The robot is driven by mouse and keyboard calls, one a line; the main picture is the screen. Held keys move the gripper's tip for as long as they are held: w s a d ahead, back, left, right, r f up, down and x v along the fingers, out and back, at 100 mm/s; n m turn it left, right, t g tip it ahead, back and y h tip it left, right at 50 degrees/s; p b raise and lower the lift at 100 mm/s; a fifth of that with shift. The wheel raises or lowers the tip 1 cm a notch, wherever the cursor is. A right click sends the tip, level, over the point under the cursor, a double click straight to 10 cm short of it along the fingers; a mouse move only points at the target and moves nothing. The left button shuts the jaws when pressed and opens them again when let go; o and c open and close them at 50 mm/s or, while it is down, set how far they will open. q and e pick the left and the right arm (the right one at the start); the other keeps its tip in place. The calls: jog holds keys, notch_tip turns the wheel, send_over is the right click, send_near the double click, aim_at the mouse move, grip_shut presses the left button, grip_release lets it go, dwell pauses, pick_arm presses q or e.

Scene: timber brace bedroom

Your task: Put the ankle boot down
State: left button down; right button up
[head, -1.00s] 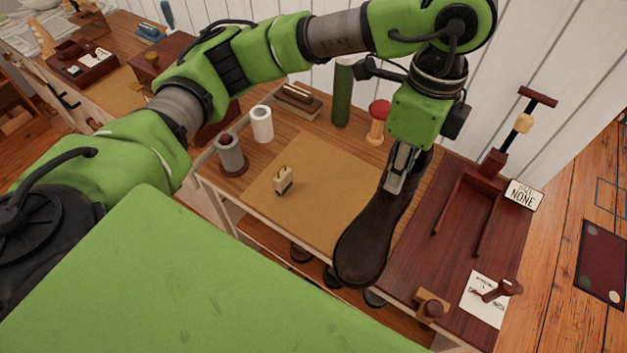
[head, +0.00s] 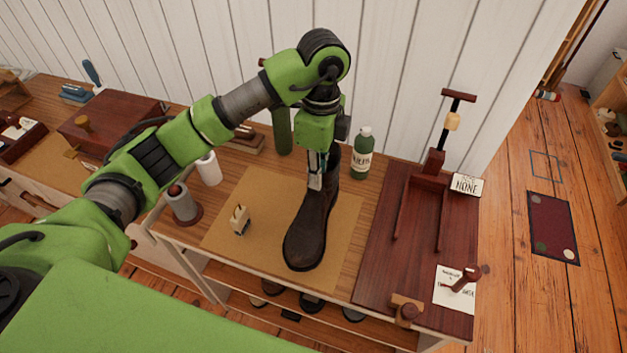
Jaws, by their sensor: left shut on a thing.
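The dark brown ankle boot (head: 308,232) is over the tan mat (head: 345,225) on the wooden bench, sole down and toe toward the front edge. My left gripper (head: 316,180) is above it, pointing down and shut on the boot's upper part. The boot looks upright; I cannot tell whether its sole touches the mat. The far side of the boot shaft is partly hidden by the gripper. My right gripper is not in view.
A green bottle (head: 361,153) and a green cylinder (head: 282,132) stand behind. A dark red board (head: 375,265) with a wooden frame (head: 432,180) lies to the right. Grey and white spools stand left.

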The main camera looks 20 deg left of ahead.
pick_arm(q)
jog(key=f, duration=0.1)
jog(key=w+a+f+p, duration=0.1)
jog(key=f, duration=0.1)
jog(key=f+p, duration=0.1)
jog(key=shift+w+a+f, duration=0.15)
jog(key=shift+w+f, duration=0.05)
jog(key=shift+f, duration=0.4)
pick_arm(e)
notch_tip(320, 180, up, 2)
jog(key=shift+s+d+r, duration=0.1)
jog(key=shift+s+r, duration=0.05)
pick_arm(q)
jog(key=c, duration=2.1)
grip_release()
jog(key=shift+f, duration=0.1)
jog(key=shift+r, duration=0.4)
jog(key=r, duration=0.3)
jog(key=r+b, duration=0.1)
jog(key=r, duration=0.3)
jog(key=r+b, duration=0.1)
jog(key=r, duration=0.3)
jog(key=shift+w+r, duration=0.2)
jog(key=shift+w, duration=0.1)
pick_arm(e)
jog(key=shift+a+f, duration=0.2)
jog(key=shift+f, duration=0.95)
